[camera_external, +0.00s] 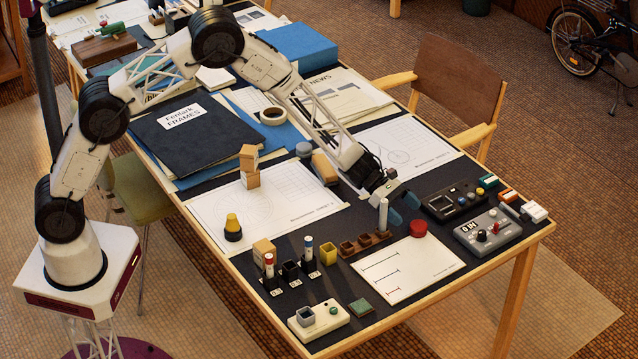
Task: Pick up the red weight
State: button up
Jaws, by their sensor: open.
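A round red piece, which looks like the red weight (418,229), sits at the upper right corner of a white sheet (415,273) on the dark table top. My gripper (403,209) points down just behind and slightly left of the red weight. Its two dark bluish fingertips are spread apart and nothing shows between them. The fingers look apart from the weight; their exact height above the table is hard to tell.
A pale upright cylinder (383,214) stands close left of my gripper, by a wooden block with cups (364,243). A black device (452,199) and a grey meter box (487,232) lie to the right. The white sheet is mostly clear.

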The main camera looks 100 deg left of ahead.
aim_at(419, 224)
jog(key=shift+w+d+f, duration=0.15)
jog(key=shift+w+d, duration=0.05)
jog(key=shift+w, duration=0.15)
jog(key=shift+x, duration=2.6)
jog(key=shift+s+d, duration=0.1)
jog(key=c, duration=1.3)
notch_tip(419, 224, up, 18)
